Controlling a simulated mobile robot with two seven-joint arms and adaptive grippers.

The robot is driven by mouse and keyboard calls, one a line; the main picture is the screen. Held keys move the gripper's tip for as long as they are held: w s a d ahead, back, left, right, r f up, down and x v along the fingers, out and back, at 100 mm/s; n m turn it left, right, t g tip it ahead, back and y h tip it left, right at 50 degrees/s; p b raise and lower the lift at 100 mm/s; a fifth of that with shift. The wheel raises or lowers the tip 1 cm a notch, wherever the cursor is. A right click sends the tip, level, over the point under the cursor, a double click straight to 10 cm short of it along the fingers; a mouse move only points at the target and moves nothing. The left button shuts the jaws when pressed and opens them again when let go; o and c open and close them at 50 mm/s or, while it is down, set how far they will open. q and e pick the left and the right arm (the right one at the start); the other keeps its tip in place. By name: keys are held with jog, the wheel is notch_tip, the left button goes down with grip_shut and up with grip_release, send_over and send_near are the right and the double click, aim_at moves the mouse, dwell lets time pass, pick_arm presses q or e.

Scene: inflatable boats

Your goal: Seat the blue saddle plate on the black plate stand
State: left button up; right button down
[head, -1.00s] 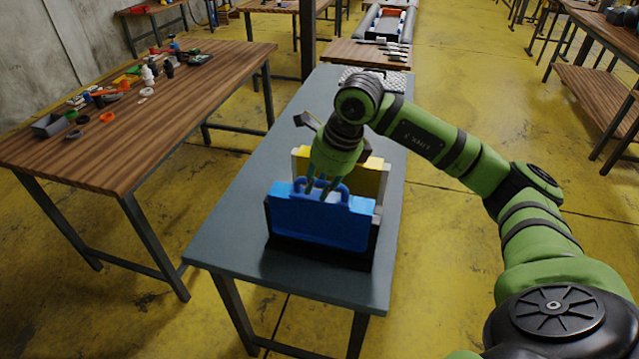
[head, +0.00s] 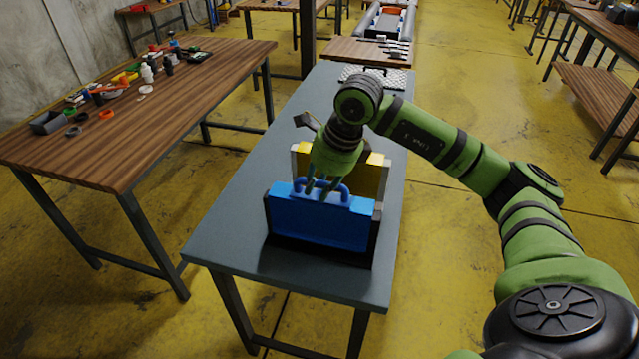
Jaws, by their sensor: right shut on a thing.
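The blue saddle plate (head: 318,222) stands upright between the side posts of the black plate stand (head: 322,252), near the front of the grey table. Its lower edge is close to the stand's base; I cannot tell whether it rests fully on it. My right gripper (head: 318,186) points down and is shut on the blue handle at the plate's top. A yellow plate (head: 369,180) stands upright just behind the blue one, partly hidden by my gripper and the blue plate. My left gripper is not in view.
The grey table (head: 236,222) is clear left of the stand. A silver patterned sheet (head: 396,80) lies at its far end. A wooden table (head: 150,125) at the left bears several small parts. The yellow floor is open to the right.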

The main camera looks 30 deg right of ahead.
jog(key=shift+f+b, duration=0.6)
jog(key=shift+f, duration=0.1)
jog(key=c, duration=1)
grip_release()
jog(key=v, duration=1.2)
